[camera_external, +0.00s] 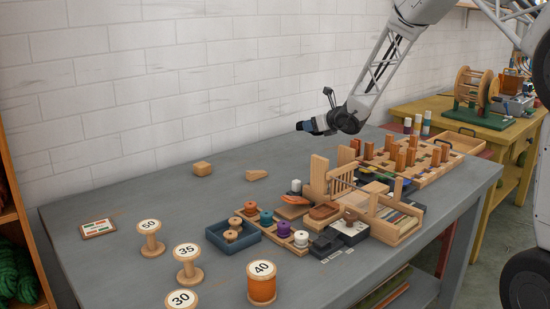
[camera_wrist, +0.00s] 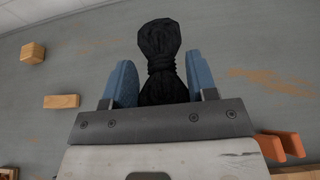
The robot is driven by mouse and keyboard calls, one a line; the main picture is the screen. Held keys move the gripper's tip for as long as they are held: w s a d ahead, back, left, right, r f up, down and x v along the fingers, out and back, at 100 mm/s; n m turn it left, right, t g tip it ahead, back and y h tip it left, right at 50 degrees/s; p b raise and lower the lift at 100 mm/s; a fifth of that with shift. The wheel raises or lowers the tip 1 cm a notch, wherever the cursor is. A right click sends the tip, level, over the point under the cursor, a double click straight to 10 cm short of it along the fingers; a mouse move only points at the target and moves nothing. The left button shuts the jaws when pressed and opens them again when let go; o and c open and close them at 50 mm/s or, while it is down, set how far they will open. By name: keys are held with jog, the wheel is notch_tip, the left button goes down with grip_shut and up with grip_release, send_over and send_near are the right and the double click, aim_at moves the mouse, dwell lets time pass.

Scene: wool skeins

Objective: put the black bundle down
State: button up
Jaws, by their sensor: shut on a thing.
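The black bundle (camera_wrist: 160,38) is a dark skein, narrow at its waist and flared at its far end. In the wrist view it lies between the two blue fingers of my gripper (camera_wrist: 161,82), which is shut on its middle. In the external view my gripper (camera_external: 311,126) is held up above the back part of the grey table (camera_external: 130,215). The bundle is too small and dark to make out clearly there. The bundle's near end is hidden behind the gripper's body.
Two wooden blocks (camera_external: 202,168) (camera_external: 256,175) lie on the table's back part. Wooden racks and trays (camera_external: 320,172) crowd the right side. A blue tray (camera_external: 232,242) and numbered spools (camera_external: 187,262) stand in front. The table's left-middle area is mostly clear.

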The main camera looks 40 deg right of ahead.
jog(key=shift+a, duration=0.1)
jog(key=w+a+n+y, duration=0.3)
jog(key=w+a+y, duration=0.1)
jog(key=a, duration=0.9)
jog(key=n+g+y, duration=0.8)
jog(key=n+g, duration=0.1)
jog(key=n, duration=0.2)
send_over(193, 201)
jog(key=shift+s+r, duration=0.15)
jog(key=shift+f, duration=3.15)
jog(key=shift+f, duration=1.85)
jog(key=shift+f+y, duration=0.15)
jog(key=shift+y, duration=0.15)
